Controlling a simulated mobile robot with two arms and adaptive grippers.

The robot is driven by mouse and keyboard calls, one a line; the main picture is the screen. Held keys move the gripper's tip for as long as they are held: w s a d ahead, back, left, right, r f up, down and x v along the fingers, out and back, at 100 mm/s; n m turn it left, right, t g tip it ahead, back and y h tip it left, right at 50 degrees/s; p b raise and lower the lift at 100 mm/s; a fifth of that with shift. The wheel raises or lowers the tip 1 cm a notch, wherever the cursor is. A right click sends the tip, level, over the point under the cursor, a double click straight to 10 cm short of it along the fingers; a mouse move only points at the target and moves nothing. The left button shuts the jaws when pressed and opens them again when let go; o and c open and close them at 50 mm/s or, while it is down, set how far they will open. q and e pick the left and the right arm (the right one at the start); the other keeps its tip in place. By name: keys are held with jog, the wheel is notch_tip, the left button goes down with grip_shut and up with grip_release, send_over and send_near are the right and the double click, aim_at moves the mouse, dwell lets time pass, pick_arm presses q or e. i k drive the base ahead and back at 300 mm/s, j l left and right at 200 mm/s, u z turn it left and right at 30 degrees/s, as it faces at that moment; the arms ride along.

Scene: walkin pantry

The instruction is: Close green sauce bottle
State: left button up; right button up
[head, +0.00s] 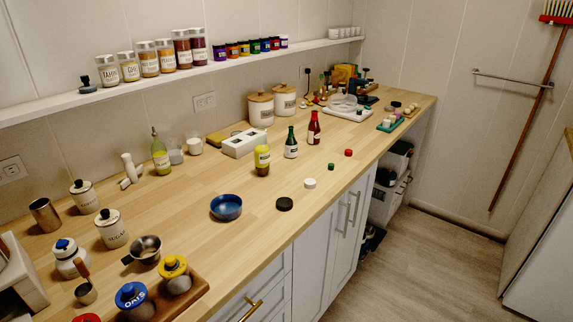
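The green sauce bottle (291,145) is dark green with a white label. It stands upright on the wooden counter, between a yellow sauce bottle (262,162) and a red sauce bottle (314,129). Its neck is narrow and green, and I cannot make out a cap on it. A small green cap (332,167) lies on the counter in front of the bottles, near the front edge. A red cap (348,153) and a white cap (310,183) lie near it. Neither of my grippers is in view.
A black lid (284,204) and a blue bowl (226,207) sit left of the caps on the counter (250,240). A white box (240,143) and white canisters (261,110) stand behind the bottles. Floor (430,260) in front of the cabinets is clear.

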aim_at(291, 143)
jog(key=i+l+u, duration=0.1)
jog(key=u, duration=0.35)
jog(key=l+u, duration=0.45)
jog(key=i+l+u, duration=0.1)
jog(key=u, duration=0.35)
jog(key=l+u, duration=0.1)
jog(key=l, duration=0.35)
jog(key=l+u, duration=0.1)
jog(key=l, duration=0.3)
jog(key=k+l+u, duration=0.15)
jog(key=l, duration=0.25)
jog(key=l+u, duration=0.1)
jog(key=l, duration=0.35)
jog(key=k+l+u, duration=0.1)
jog(key=l, duration=0.3)
jog(key=k+l+u, duration=0.1)
jog(key=l, duration=0.3)
jog(key=k+l+u, duration=0.15)
jog(key=l, duration=0.25)
jog(key=k+l, duration=0.1)
jog(key=l, duration=0.3)
jog(key=k+l, duration=0.1)
jog(key=l, duration=0.3)
